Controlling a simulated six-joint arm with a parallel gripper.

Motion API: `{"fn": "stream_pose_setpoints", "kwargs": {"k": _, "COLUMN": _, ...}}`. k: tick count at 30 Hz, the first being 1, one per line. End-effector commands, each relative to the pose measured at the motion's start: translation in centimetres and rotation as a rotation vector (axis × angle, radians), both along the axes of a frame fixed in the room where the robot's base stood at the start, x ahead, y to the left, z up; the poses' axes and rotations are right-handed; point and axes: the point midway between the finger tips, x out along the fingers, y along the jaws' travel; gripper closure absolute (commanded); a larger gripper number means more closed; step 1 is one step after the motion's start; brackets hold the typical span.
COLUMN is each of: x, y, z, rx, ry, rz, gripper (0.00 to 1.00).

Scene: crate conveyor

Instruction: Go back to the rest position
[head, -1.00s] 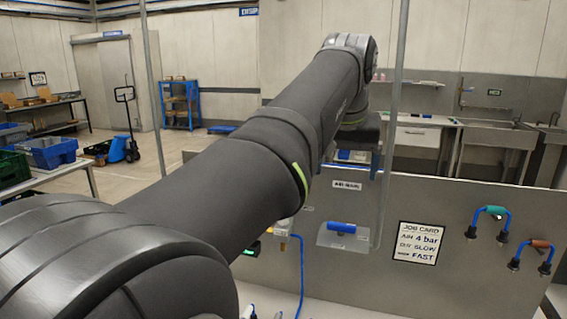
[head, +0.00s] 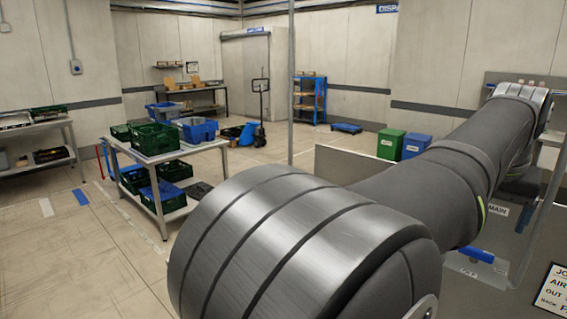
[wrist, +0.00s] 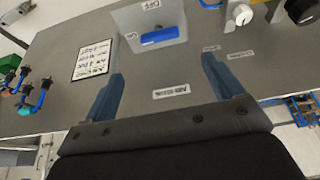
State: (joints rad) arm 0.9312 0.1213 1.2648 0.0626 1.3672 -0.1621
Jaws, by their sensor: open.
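My gripper (wrist: 160,92) shows in the wrist view with its two blue fingers apart and nothing between them. It faces a grey panel (wrist: 135,60) that carries a blue-handled lever (wrist: 160,36) on a pale plate, with a job card (wrist: 94,60) beside it. The fingers look clear of the lever. In the head view my arm reaches to the right and hides the gripper. The blue handle (head: 476,255) and part of the job card (head: 553,290) show below and right of the arm.
In the wrist view, blue hoses (wrist: 40,97) with coloured fittings sit on the panel's left and knobs (wrist: 240,14) at the upper right. In the head view, a cart (head: 165,190) holds green and blue crates at the left. Green (head: 390,145) and blue (head: 415,146) bins stand behind the panel.

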Motion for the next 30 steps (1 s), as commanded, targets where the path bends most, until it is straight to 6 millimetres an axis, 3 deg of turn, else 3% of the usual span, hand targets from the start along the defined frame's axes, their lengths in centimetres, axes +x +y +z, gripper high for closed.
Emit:
{"fn": "stream_pose_setpoints", "kwargs": {"k": 9, "x": 1.7, "y": -1.6, "z": -6.0, "rx": 0.004, "ry": 0.002, "rz": -0.001, "gripper": 0.15}}
{"fn": "stream_pose_setpoints", "kwargs": {"k": 15, "x": 2.5, "y": -2.5, "z": -8.7, "rx": 0.002, "ry": 0.001, "rz": -0.001, "gripper": 0.15}}
{"fn": "stream_pose_setpoints", "kwargs": {"k": 21, "x": 2.9, "y": -2.8, "z": -10.0, "rx": 0.001, "ry": 0.000, "rz": -0.001, "gripper": 0.15}}
{"fn": "stream_pose_setpoints", "kwargs": {"k": 30, "x": 2.9, "y": -2.9, "z": -10.0, "rx": 0.000, "ry": 0.000, "rz": -0.003, "gripper": 0.15}}
